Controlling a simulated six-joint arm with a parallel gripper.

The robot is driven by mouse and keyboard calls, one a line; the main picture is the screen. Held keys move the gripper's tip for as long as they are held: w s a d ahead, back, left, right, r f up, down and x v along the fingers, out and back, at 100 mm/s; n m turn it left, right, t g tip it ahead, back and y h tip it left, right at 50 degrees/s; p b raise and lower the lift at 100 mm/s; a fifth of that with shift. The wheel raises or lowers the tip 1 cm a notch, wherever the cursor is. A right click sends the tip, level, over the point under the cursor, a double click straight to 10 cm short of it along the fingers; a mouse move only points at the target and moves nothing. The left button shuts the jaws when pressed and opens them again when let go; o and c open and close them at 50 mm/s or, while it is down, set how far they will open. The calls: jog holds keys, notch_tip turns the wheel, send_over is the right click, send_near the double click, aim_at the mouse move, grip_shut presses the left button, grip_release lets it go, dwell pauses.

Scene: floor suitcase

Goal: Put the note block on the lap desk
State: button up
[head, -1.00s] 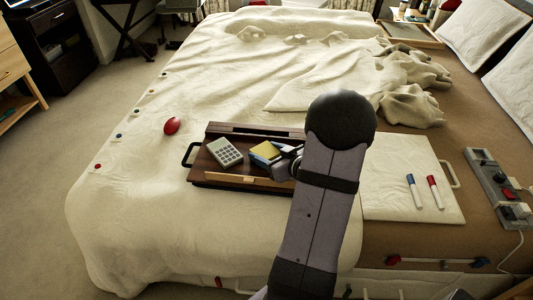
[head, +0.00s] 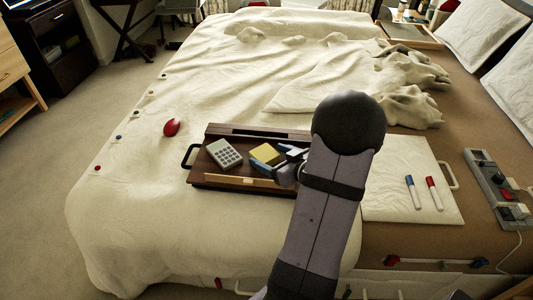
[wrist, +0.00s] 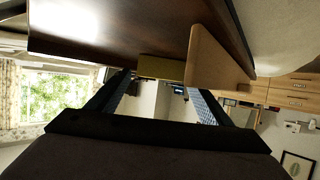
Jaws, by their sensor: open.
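My gripper (head: 287,164) is just right of the block, low over the desk. Its fingers (wrist: 158,92) are spread apart with nothing held between them. My arm hides the desk's right end.
A grey calculator (head: 225,154) lies on the desk's left part. A red oval object (head: 172,127) lies on the blanket to the left. A white board (head: 400,165) with two markers and a power strip (head: 490,178) are to the right. The blanket left of the desk is mostly clear.

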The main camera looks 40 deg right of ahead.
jog(key=p+v, duration=0.1)
jog(key=v, duration=0.8)
jog(key=shift+s+a+r, duration=0.1)
jog(key=shift+s, duration=0.05)
jog(key=shift+w+r+p, duration=0.35)
jog(key=shift+w+p, duration=0.1)
jog(key=shift+p, duration=0.4)
jog(key=w+a+r+g+h+p, duration=0.3)
jog(key=w+a+r+g+p, duration=0.25)
jog(key=p, duration=0.55)
jog(key=s+a+r+g+y+p, duration=0.1)
jog(key=s+a+r+g+p, duration=0.1)
jog(key=a, duration=0.5)
jog(key=s+a+r+g+y+p, duration=0.1)
jog(key=s+a+r+g+p, duration=0.2)
jog(key=s+a, duration=0.4)
jog(key=s+a+r+g+y+p, duration=0.1)
jog(key=s+a+r+g+p, duration=0.2)
jog(key=a, duration=0.5)
notch_tip(320, 180, up, 2)
jog(key=shift+s+r+p, duration=0.1)
jog(key=shift+s+p, duration=0.65)
jog(key=shift+p, duration=0.15)
